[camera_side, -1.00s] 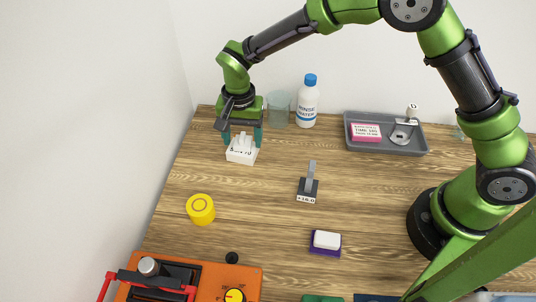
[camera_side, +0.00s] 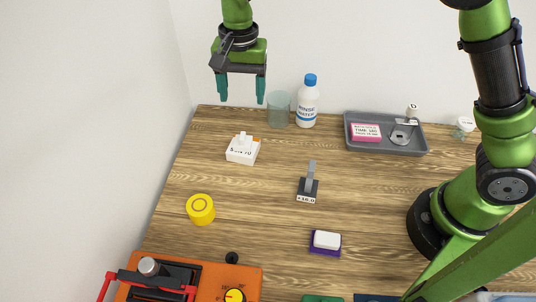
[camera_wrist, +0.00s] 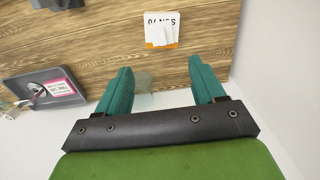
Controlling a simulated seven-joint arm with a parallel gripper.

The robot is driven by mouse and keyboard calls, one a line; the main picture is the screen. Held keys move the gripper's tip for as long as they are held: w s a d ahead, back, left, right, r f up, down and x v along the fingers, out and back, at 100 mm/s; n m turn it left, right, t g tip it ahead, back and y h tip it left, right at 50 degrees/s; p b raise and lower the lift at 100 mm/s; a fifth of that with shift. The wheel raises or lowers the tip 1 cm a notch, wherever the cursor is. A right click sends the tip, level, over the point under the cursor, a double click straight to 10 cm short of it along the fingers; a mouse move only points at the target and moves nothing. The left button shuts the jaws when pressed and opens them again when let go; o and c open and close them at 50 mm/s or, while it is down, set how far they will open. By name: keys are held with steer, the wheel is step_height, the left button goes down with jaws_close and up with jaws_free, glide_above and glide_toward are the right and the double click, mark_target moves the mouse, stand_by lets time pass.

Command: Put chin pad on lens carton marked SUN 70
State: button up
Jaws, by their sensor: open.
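The lens carton (camera_side: 240,157) is a small white box on the wooden table at the back left. Its front lettering is partly unclear in the side view; in the wrist view the carton (camera_wrist: 152,38) reads SUN 70 upside down, with an orange edge. A small white piece (camera_side: 242,139), seemingly the chin pad, rests on top of the carton and stands up from it. It also shows in the wrist view (camera_wrist: 168,33). My gripper (camera_side: 241,100) is open and empty, high above and apart from the carton, its teal fingers pointing down.
A clear cup (camera_side: 279,108) and a rinse water bottle (camera_side: 307,103) stand right of the carton. A grey tray (camera_side: 422,147) is at back right. A yellow round container (camera_side: 200,209), a grey upright holder (camera_side: 308,190) and a white-and-purple block (camera_side: 326,241) stand nearer.

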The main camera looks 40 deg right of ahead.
steer(key=s+d+r+n+t+y, duration=0.1)
steer(key=s+d+r+t, duration=0.1)
steer(key=s+d+r, duration=0.4)
steer(key=s+d+r+n+t, duration=0.2)
steer(key=s+d+t, duration=0.3)
steer(key=s+d, duration=0.5)
steer(key=s+n, duration=0.1)
steer(key=s, duration=0.3)
steer(key=shift+s+d+n+y, duration=0.25)
steer(key=shift+d+n+y, duration=0.05)
steer(key=shift+n+y, duration=0.1)
